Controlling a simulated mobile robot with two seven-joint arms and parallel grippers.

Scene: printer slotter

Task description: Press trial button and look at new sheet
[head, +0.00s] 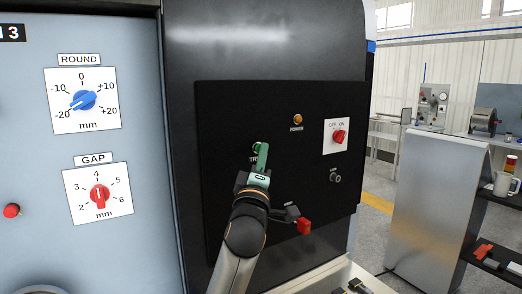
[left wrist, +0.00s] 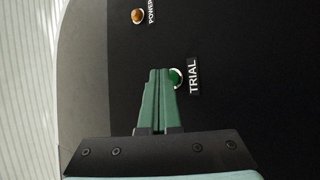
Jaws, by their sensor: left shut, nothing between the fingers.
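The green trial button (head: 256,147) sits on the black control panel (head: 220,185), its label partly hidden behind my left gripper in the head view. My left gripper (head: 263,146) is shut and empty, with its green fingertips right at the button. In the left wrist view the green button (left wrist: 176,77) shows just right of the closed fingertips (left wrist: 158,72), beside the word TRIAL. I cannot tell whether the tips touch it. No sheet can be made out. My right gripper is not in view.
The panel also carries an orange POWER lamp (head: 297,119), a red OFF/ON knob (head: 339,136), a key switch (head: 335,177) and a red-ended lever (head: 304,227). Left are the blue ROUND dial (head: 84,100) and red GAP dial (head: 99,195).

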